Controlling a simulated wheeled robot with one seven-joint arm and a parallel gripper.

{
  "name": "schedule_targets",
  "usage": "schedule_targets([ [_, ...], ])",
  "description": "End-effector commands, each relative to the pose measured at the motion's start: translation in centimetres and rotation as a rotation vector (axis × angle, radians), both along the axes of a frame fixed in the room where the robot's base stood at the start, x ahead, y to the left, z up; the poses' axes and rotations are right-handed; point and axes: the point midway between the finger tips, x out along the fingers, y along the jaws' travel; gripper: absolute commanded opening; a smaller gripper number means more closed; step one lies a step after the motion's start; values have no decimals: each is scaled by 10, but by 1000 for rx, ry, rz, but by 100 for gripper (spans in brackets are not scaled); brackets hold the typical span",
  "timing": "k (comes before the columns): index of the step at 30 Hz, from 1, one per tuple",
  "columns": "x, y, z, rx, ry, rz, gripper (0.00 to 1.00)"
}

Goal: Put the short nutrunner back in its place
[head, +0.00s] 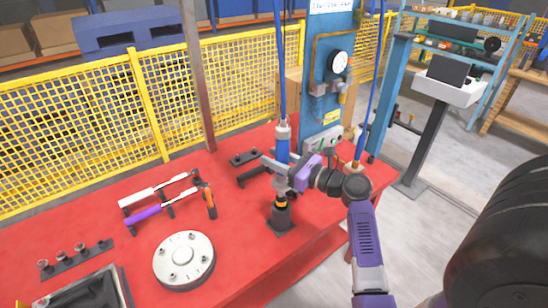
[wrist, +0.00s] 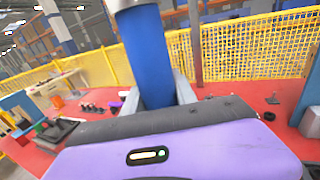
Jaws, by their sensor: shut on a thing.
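The nutrunner (head: 282,148), upright with a blue body, a silver top and a blue hose rising from it, is in my gripper (head: 284,168). The gripper is shut around its body; in the wrist view the blue body (wrist: 160,55) stands between the two grey fingers (wrist: 157,92). A black holder with an orange ring (head: 281,215) stands on the red table directly below the tool. The tool's silver lower end is at or just above the holder's mouth; I cannot tell whether it sits inside. The gripper partly hides the tool.
A blue column (head: 330,70) with a gauge stands behind, right of the tool. A second blue hose (head: 370,85) hangs near my wrist. A black bracket (head: 252,165), wrenches on a rack (head: 165,200) and a round flange (head: 183,260) lie left. Yellow fencing (head: 75,130) runs behind.

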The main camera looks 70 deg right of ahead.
Motion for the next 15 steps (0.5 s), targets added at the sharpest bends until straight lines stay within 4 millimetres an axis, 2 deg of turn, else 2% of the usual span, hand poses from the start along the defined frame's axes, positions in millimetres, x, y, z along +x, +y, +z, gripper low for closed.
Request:
schedule_targets([
  [15,0,0,-7,-2,-3,0,0],
])
